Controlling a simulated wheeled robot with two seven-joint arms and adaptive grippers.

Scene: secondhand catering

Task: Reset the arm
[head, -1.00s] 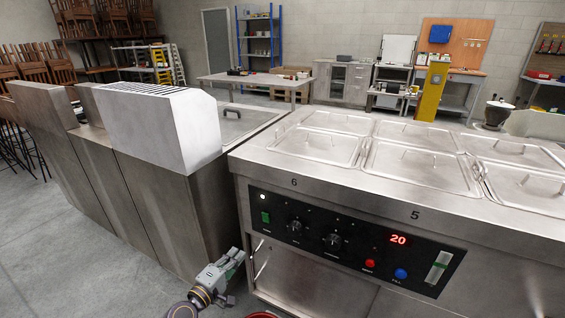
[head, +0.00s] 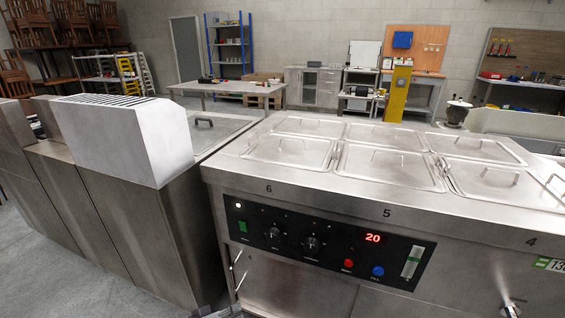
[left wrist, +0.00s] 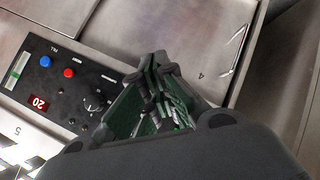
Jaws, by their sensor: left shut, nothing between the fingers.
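My left gripper (left wrist: 160,64) shows in the left wrist view, with its green and dark fingers shut and nothing between them. It is in front of the control panel of a steel food warmer, and I cannot tell how far from it. In the head view only a sliver of what may be my left arm shows at the bottom edge. My right gripper is in neither view.
The steel food warmer (head: 330,215) with several lidded pans stands close ahead. Its control panel (head: 318,245) faces me, with a tap (head: 512,308) at right. A steel unit with a hood (head: 125,140) stands at left. Grey floor shows at lower left.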

